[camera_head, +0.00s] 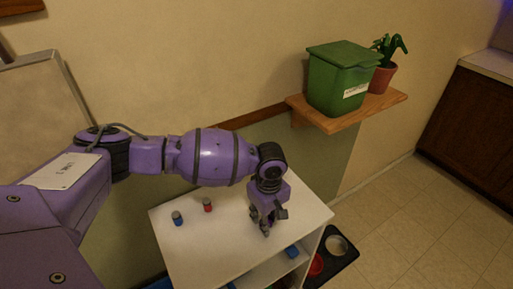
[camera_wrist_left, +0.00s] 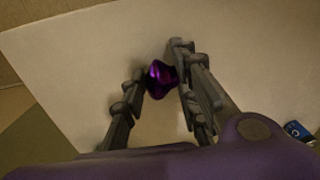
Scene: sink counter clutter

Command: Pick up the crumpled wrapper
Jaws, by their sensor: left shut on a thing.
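The crumpled wrapper (camera_wrist_left: 161,78) is a small, shiny purple piece in the left wrist view. It sits between the two fingertips of my left gripper (camera_wrist_left: 158,82), which is shut on it. In the head view my left gripper (camera_head: 265,222) points down over the right part of the white shelf top (camera_head: 222,250). The wrapper is hidden there behind the fingers. I cannot tell whether it touches the surface. My right gripper is in neither view.
Two small cylinders, one blue-grey (camera_head: 177,218) and one red (camera_head: 207,204), stand left on the shelf top. A green bin (camera_head: 335,82) and potted plant (camera_head: 384,75) stand on a wooden wall shelf (camera_head: 340,122). A black tray with bowls (camera_head: 337,244) lies on the floor at right.

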